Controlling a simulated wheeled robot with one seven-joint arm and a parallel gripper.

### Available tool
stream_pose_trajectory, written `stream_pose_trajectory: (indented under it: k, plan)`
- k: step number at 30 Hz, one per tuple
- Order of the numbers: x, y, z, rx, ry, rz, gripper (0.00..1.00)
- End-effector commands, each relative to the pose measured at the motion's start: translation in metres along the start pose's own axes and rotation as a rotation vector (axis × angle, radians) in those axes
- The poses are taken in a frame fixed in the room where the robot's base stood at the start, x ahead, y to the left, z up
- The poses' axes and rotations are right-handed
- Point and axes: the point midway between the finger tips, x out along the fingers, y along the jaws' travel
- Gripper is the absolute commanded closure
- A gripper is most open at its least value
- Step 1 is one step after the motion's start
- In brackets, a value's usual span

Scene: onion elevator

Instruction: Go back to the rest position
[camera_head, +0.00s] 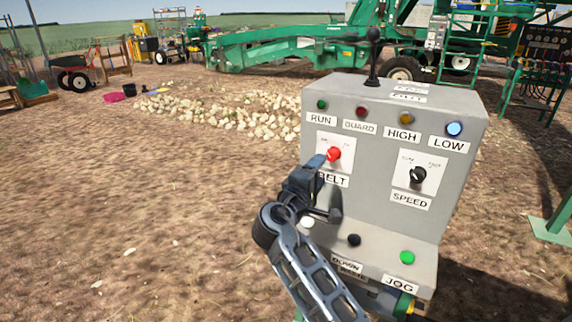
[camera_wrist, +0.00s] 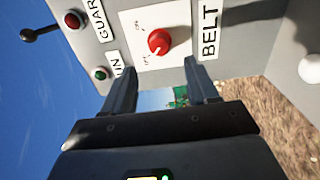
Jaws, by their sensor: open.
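My gripper (camera_head: 322,178) is in front of the grey control box (camera_head: 460,185), close to its red BELT knob (camera_head: 334,154). In the wrist view the two fingers of my gripper (camera_wrist: 158,75) are spread apart with nothing between them. The red knob (camera_wrist: 160,42) shows just beyond the fingertips, apart from them as far as I can see. The gripper partly covers the left side of the box in the head view.
The box carries a black SPEED knob (camera_head: 418,175), a lever (camera_head: 374,55) on top, several lamps, and a green JOG button (camera_head: 407,257) on its lower ledge. Onions (camera_head: 225,112) lie behind, near a green elevator (camera_head: 270,48). Bare ground is open at left.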

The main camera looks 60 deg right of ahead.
Motion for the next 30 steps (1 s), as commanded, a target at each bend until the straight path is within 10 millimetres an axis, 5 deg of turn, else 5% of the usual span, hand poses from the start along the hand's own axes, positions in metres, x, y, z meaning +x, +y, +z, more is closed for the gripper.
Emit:
stream_pose_trajectory:
  k: [8,14,22,30]
  plan:
    - [0.0,-0.001,0.0,0.0,0.003,-0.002,0.42]
    - [-0.025,-0.038,0.003,0.012,0.134,-0.066,0.42]
    - [-0.117,-0.122,0.026,0.121,0.506,-0.301,0.42]
    - [-0.223,-0.158,0.08,0.311,0.796,-0.589,0.42]
